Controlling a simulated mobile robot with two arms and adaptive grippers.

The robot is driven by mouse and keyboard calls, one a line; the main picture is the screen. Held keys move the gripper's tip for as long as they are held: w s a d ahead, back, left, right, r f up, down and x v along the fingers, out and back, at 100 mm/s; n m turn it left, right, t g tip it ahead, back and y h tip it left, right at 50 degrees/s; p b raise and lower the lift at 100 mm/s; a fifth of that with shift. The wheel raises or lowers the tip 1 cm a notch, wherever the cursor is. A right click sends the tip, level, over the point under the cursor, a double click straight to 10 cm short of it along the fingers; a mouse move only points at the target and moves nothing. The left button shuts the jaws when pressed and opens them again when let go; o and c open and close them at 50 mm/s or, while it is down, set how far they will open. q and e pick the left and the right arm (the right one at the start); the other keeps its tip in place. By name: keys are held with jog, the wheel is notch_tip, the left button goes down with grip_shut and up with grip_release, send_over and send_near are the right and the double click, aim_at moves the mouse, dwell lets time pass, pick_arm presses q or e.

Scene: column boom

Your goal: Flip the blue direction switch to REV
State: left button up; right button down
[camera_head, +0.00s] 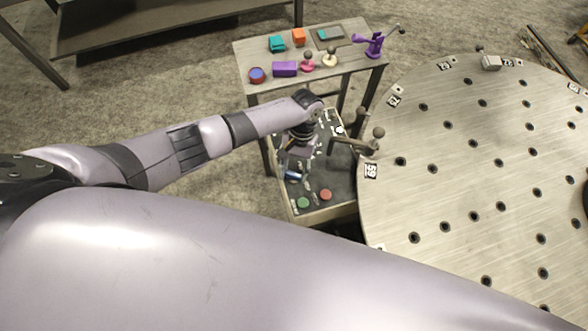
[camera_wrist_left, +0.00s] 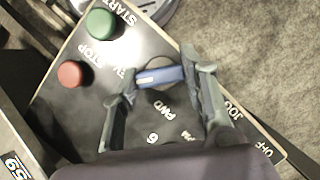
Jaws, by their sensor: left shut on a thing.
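The blue direction switch (camera_wrist_left: 160,76) is on a black control panel (camera_head: 325,165), between my left gripper's two fingers (camera_wrist_left: 162,80). The fingers are shut on the switch, one at each end of the visible blue part. The FWD label (camera_wrist_left: 168,110) is below the switch in the wrist view. A partly hidden label, apparently REV (camera_wrist_left: 126,74), is beside the left finger. Which label the switch points to, I cannot tell. In the head view my left gripper (camera_head: 292,167) reaches down to the panel, and a bit of blue shows there. My right gripper is out of view.
A green START button (camera_wrist_left: 99,24) and a red STOP button (camera_wrist_left: 71,73) are close to the left fingers. A large round metal table (camera_head: 470,150) stands right of the panel. A small grey table (camera_head: 345,68) holding several coloured parts stands behind it.

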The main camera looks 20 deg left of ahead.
pick_arm(q)
jog(key=o, duration=1.2)
jog(key=shift+c, duration=0.2)
jog(key=v, duration=1.2)
jog(key=shift+s, duration=0.1)
